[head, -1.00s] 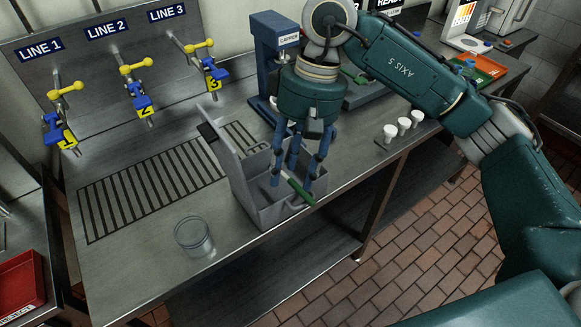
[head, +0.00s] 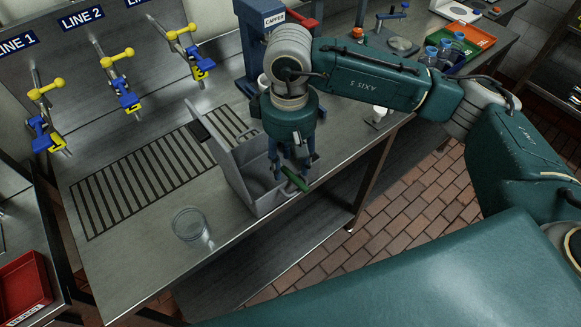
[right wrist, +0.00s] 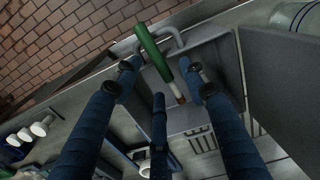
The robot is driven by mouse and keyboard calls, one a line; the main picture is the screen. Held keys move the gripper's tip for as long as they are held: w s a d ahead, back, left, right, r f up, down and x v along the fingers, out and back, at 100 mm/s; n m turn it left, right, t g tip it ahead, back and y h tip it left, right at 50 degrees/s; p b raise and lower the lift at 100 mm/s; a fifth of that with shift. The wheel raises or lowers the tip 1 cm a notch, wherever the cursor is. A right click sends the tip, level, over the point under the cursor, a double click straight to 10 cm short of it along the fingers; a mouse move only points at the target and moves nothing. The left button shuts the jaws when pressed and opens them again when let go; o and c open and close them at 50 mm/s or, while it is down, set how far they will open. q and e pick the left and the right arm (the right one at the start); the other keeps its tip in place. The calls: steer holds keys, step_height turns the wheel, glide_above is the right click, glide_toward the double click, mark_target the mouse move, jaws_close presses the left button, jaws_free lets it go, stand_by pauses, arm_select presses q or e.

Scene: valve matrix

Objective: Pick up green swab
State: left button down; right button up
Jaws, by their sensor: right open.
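The green swab (head: 294,180) leans at the front edge of the grey caddy (head: 228,156). In the right wrist view the swab's thick green handle (right wrist: 152,52) runs to a thin pale shaft with a brownish part, inside the caddy (right wrist: 226,72). My right gripper (head: 290,172) is open, pointing down over the caddy. In the right wrist view its blue fingers (right wrist: 163,75) stand spread around the swab, with gaps beside the handle. Whether a finger touches it I cannot tell. My left gripper is not in view.
A clear glass jar (head: 188,224) stands on the bench left of the caddy. A blue capper (head: 255,40) stands behind. Yellow-handled valves (head: 120,80) line the back panel. A red reject tray (head: 22,285) is at lower left.

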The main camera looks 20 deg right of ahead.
steer(key=shift+s+f, duration=0.1)
steer(key=shift+f, duration=0.5)
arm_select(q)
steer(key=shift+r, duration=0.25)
arm_select(e)
steer(key=c, duration=0.9)
steer(key=shift+c, duration=0.2)
steer(key=shift+r, duration=0.1)
